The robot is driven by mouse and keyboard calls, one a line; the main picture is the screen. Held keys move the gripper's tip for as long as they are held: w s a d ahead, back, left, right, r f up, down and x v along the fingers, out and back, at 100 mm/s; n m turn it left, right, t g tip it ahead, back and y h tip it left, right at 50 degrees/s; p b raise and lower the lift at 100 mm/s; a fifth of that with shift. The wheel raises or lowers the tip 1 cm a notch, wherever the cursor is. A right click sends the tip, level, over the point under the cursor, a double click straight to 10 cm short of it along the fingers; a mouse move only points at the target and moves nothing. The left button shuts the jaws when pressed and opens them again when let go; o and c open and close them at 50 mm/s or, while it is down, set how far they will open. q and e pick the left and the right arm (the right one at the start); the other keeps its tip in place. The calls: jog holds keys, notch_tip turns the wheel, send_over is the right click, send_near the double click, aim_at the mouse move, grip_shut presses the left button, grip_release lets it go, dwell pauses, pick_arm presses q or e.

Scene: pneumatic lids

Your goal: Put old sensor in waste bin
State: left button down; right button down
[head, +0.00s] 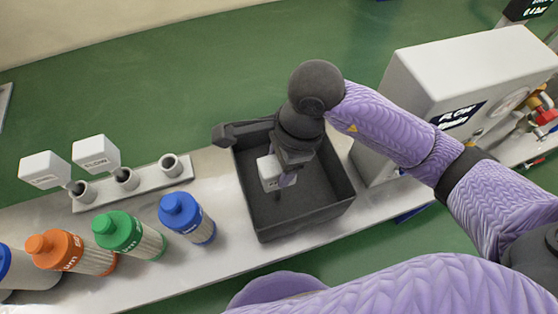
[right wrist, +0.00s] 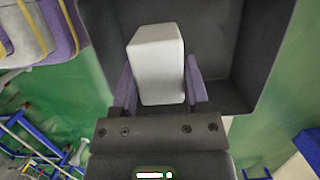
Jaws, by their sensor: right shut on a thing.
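The old sensor (head: 267,172) is a small white block with a dark stem below it. My right gripper (head: 284,174) is shut on it and holds it over the open dark grey waste bin (head: 335,205). In the right wrist view the white sensor (right wrist: 157,65) sits between the two purple fingers of my right gripper (right wrist: 160,88), with the dark bin (right wrist: 213,35) behind it. I cannot tell the exact height of the sensor above the bin floor. My left gripper is not in view.
Left of the bin, a metal rack (head: 145,187) has two white flow sensors (head: 95,154) and one empty socket (head: 169,166). Blue (head: 187,217), green (head: 129,235) and orange (head: 70,251) capped cylinders stand in front. A grey flow unit (head: 430,85) stands right of the bin.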

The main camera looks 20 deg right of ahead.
jog(key=shift+f, duration=0.1)
jog(key=shift+c, duration=0.4)
grip_release()
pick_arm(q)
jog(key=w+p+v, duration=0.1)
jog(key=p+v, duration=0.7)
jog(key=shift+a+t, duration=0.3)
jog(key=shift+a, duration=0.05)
pick_arm(e)
jog(key=v, duration=1.2)
